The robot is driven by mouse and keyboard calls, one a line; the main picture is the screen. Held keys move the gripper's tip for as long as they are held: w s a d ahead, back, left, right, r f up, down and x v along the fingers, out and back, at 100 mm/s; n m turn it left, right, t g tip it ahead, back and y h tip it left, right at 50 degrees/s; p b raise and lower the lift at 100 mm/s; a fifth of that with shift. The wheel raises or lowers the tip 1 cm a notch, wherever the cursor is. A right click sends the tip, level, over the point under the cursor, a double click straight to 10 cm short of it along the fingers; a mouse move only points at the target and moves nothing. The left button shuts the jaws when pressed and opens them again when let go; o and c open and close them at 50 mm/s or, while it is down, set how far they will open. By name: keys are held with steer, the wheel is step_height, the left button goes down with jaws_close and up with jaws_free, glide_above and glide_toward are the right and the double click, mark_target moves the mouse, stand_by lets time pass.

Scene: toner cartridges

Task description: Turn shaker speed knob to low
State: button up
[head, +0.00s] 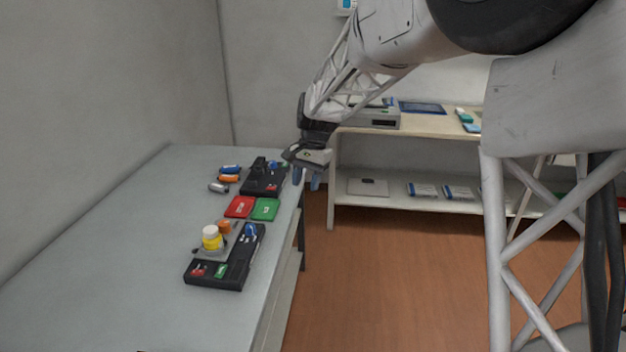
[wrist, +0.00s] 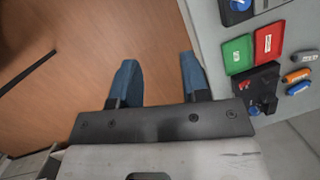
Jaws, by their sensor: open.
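A black device (head: 228,272) lies near the front of the grey table, with red, green and blue parts on it. A yellow bottle with a white cap (head: 211,238) stands beside it on a small grey plate. A second black device (head: 262,182) lies farther back; it also shows in the wrist view (wrist: 263,82) with a blue part on it. I cannot tell which is the shaker, nor read any knob setting. My gripper (head: 307,180) is beyond the table's right edge, near the second device. Its blue fingers (wrist: 158,78) are apart and empty above the floor.
A red pad (head: 239,206) and a green pad (head: 264,209) lie between the black devices. Orange, blue and grey small cylinders (head: 228,178) lie left of the far device. A shelf (head: 440,128) with boxes stands at the back. The table's left side is clear.

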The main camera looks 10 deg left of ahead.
steer(key=shift+s+d+r, duration=0.3)
steer(key=shift+s+d, duration=0.05)
steer(key=shift+d, duration=0.15)
steer(key=shift+s+d+r, duration=0.25)
steer(key=shift+s+d, duration=0.05)
steer(key=shift+d, duration=0.15)
steer(key=shift+d, duration=0.1)
steer(key=s+d+r+n+t, duration=0.1)
steer(key=s+d+r, duration=0.3)
steer(key=s+d, duration=0.45)
steer(key=s+d+r+t, duration=0.1)
steer(key=s+d+r, duration=0.2)
steer(key=s+d, duration=0.55)
steer(key=s+d+f+t+h, duration=0.1)
steer(key=s+d, duration=0.5)
steer(key=s, duration=0.4)
steer(key=s+d+f+n+t, duration=0.1)
steer(key=s+d, duration=0.4)
steer(key=s, duration=0.6)
steer(key=shift+s+d+f+n+t+h, duration=0.3)
steer(key=shift+d+f+t+h, duration=0.1)
steer(key=shift+f, duration=0.4)
